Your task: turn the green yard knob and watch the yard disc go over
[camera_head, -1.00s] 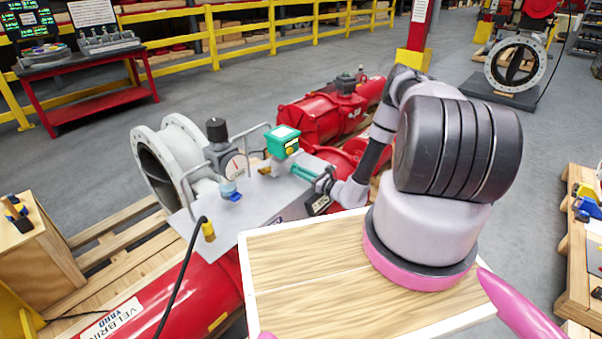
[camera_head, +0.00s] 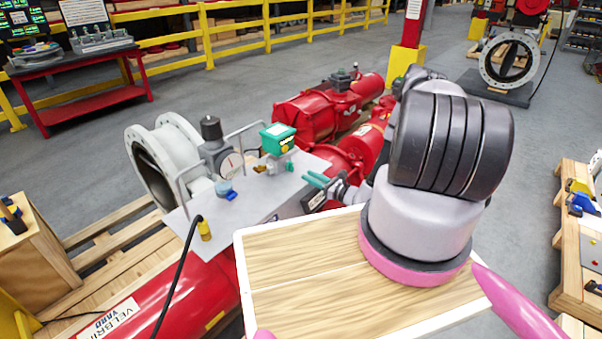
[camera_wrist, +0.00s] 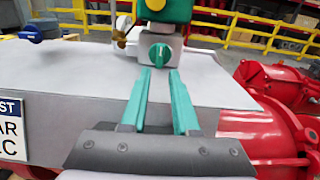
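The green knob (camera_wrist: 160,54) sits on the front of a grey block below a green box (camera_head: 278,138), on a grey plate (camera_head: 255,200). Its grip bar looks roughly upright in the wrist view. My gripper (camera_head: 314,180) has green fingers, spread and empty, in the wrist view (camera_wrist: 162,72). The fingertips point at the knob from just short of it, with a gap visible in the head view. A white flanged valve (camera_head: 178,145) at the left has a dark disc (camera_head: 152,172) inside, seen at a slant.
A gauge (camera_head: 232,165), grey handrails and a blue-handled fitting (camera_head: 225,190) stand on the plate left of the green box. A black cable (camera_head: 178,275) runs down from a yellow plug. Red actuators (camera_head: 325,110) lie behind. A wooden tray (camera_head: 300,290) is in front.

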